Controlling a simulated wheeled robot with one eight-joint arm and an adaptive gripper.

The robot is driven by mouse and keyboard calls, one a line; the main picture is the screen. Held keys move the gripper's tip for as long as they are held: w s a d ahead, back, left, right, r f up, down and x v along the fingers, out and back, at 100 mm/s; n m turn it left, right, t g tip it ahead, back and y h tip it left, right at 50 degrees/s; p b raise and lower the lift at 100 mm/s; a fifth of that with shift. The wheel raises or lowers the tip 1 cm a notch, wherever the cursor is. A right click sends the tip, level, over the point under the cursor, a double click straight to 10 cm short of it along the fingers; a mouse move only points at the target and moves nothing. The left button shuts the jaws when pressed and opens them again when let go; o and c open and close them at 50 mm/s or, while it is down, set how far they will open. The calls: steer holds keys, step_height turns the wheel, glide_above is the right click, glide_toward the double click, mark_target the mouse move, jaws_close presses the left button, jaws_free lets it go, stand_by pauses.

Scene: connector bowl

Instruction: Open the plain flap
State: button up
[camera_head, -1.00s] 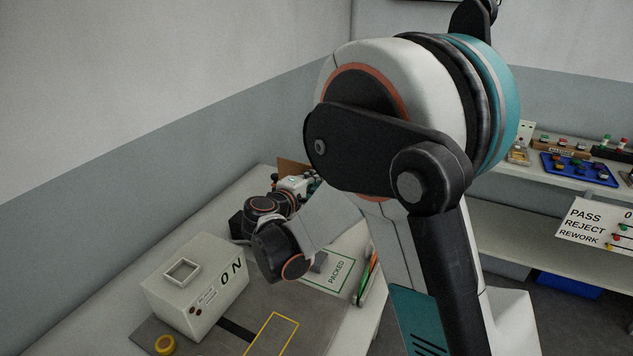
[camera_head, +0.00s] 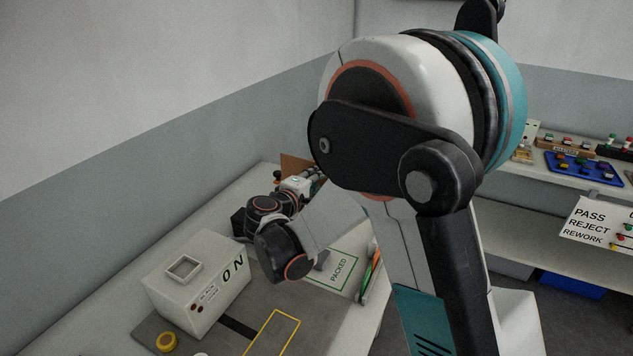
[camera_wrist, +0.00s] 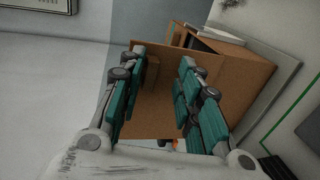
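A plain brown panel (camera_wrist: 160,100), which looks like the flap, stands in front of my gripper in the wrist view. A small brown block or tab (camera_wrist: 152,72) shows on it near the left finger. The panel adjoins a brown box (camera_wrist: 240,75) on the right; I cannot tell how far it stands from the box. My gripper (camera_wrist: 157,82) is open, with its teal fingers apart on either side of the panel's middle and nothing clearly held. In the head view the brown panel (camera_head: 292,166) shows small behind my gripper (camera_head: 312,178), partly hidden by my arm.
A white "ON" box (camera_head: 195,285) with a square opening stands at the bench's front left, near a yellow ring (camera_head: 166,342). A "PACKED" sheet (camera_head: 340,270) lies right of my wrist. A shelf with a blue tray (camera_head: 583,170) is at the far right.

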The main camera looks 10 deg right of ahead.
steer(key=shift+a, duration=0.1)
steer(key=v, duration=1.2)
steer(key=shift+f, duration=0.1)
